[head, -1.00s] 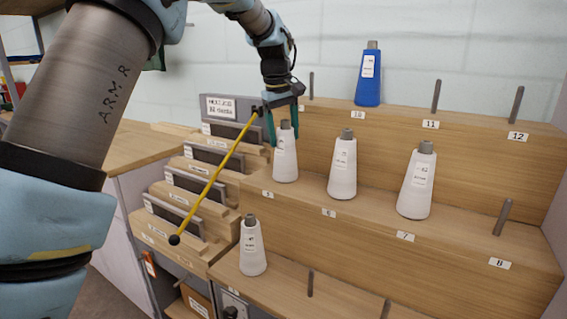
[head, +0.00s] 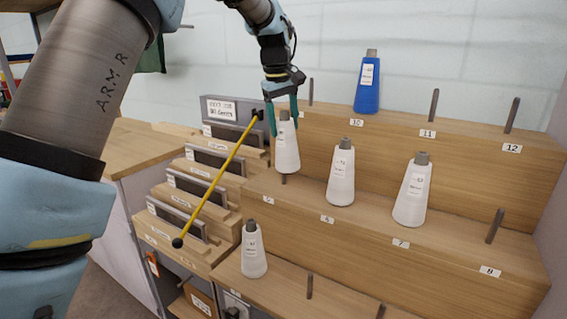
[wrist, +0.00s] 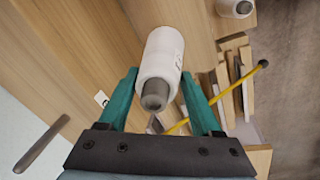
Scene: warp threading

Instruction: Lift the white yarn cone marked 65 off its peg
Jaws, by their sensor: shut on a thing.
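The white yarn cone (head: 287,152) above label 5 is upright with a grey tip. Its own label is too small to read. My gripper (head: 284,114) comes from above and is shut on this cone near its top. The cone's base is raised a little over the step, and the peg (head: 284,179) shows just below it. In the wrist view the cone (wrist: 161,58) sits between the two teal fingers of my gripper (wrist: 165,92).
More white cones stand at label 6 (head: 341,175), label 7 (head: 412,192) and on the lower step (head: 253,252). A blue cone (head: 367,84) stands on the top step. Bare pegs (head: 494,226) stick up nearby. A yellow rod (head: 216,180) slants just left of the held cone.

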